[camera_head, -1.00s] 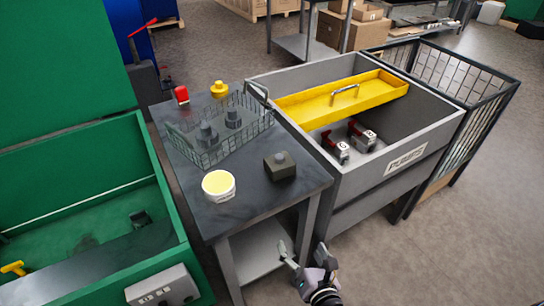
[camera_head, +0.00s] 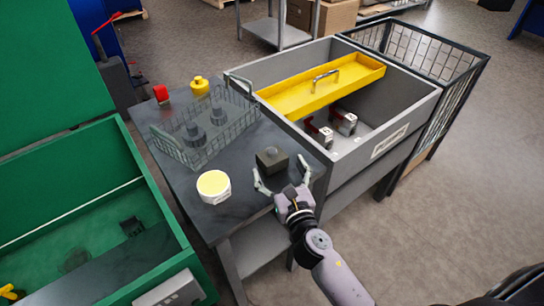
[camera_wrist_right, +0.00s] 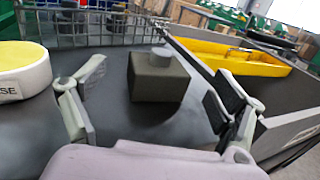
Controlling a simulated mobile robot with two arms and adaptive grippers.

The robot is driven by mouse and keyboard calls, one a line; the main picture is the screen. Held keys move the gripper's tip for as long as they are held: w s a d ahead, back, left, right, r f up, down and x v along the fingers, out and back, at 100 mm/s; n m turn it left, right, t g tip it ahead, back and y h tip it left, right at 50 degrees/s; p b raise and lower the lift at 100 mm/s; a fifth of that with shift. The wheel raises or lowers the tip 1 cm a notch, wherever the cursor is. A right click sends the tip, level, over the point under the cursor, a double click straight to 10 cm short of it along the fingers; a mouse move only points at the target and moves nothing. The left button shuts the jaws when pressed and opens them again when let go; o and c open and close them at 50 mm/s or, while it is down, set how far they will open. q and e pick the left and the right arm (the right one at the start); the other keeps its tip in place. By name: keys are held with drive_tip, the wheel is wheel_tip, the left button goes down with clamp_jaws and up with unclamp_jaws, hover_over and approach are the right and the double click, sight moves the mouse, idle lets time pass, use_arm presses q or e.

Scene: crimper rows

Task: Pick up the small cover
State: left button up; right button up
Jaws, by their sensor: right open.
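The small cover appears to be the dark olive square block with a round grey knob on top (camera_head: 272,160). It sits upright near the right edge of the dark grey table (camera_head: 190,218). My right gripper (camera_head: 280,168) is open and empty at the near side of the block. In the right wrist view the block (camera_wrist_right: 158,80) stands between the spread fingers (camera_wrist_right: 163,70), a little beyond them, with clear space on both sides. I cannot tell whether the fingertips reach alongside it. My left gripper is not in view.
A white tub with a yellow top (camera_head: 214,185) stands left of the block. A wire basket (camera_head: 180,155) holding grey parts is behind. A grey bin (camera_head: 415,105) with a yellow tray (camera_head: 290,103) adjoins the table's right side. A green container (camera_head: 150,180) is at left.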

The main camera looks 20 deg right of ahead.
sight(273, 156)
drive_tip(key=shift+w, duration=3.2)
drive_tip(key=c, duration=1.7)
drive_tip(key=shift+p, duration=0.3)
drive_tip(key=shift+c, duration=0.9)
